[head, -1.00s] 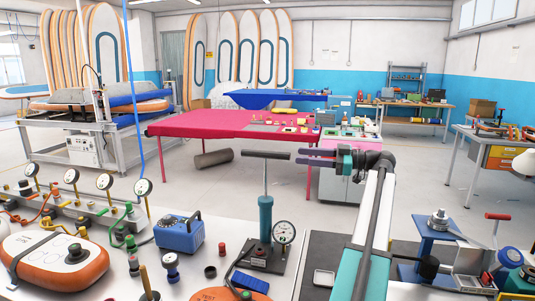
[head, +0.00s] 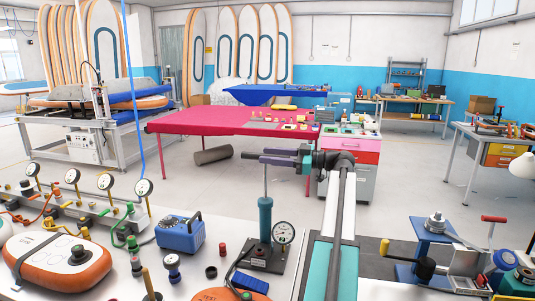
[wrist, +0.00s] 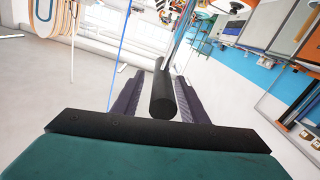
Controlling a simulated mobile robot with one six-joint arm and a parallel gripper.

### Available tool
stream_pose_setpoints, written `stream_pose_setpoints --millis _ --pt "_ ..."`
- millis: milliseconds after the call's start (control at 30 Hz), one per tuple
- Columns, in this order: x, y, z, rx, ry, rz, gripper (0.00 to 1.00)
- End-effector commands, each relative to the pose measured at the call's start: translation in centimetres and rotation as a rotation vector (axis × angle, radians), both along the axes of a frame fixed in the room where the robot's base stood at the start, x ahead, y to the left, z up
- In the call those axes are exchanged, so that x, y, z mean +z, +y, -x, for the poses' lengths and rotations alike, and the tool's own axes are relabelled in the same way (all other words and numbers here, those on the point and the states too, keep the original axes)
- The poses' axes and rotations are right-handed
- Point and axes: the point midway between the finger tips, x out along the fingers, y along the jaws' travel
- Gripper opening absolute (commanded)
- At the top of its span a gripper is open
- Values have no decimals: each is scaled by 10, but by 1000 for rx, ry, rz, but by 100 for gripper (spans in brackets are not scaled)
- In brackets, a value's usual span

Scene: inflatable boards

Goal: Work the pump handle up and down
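The hand pump has a teal upright cylinder (head: 265,218), a thin metal rod (head: 265,182) drawn well out of it, and a dark base with a round gauge (head: 283,232). Its black T-handle (wrist: 163,95) tops the rod. My gripper (head: 268,157) is level with the handle, reaching in from the right. In the wrist view, its two dark purple fingers (wrist: 157,95) lie on either side of the black bar, with visible gaps. The fingers are open and do not appear to press on the bar. In the head view the fingers partly hide the handle.
A blue box (head: 180,234) and an orange inflatable sample (head: 58,262) are left of the pump. A row of gauges (head: 105,182) stands behind them. A blue clamp device (head: 433,238) is at right. A red table (head: 200,122) stands beyond the bench.

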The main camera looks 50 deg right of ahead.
Motion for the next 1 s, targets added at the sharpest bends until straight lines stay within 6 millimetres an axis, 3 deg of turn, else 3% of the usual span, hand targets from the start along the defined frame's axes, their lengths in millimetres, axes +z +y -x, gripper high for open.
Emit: stream_pose_setpoints --millis 467,500,733,1000 --pt "0 6 -12 1 0 0 39" --pt "0 6 -12 1 0 0 38" --pt "0 6 -12 1 0 0 0" --pt "0 6 -12 0 -1 0 0"
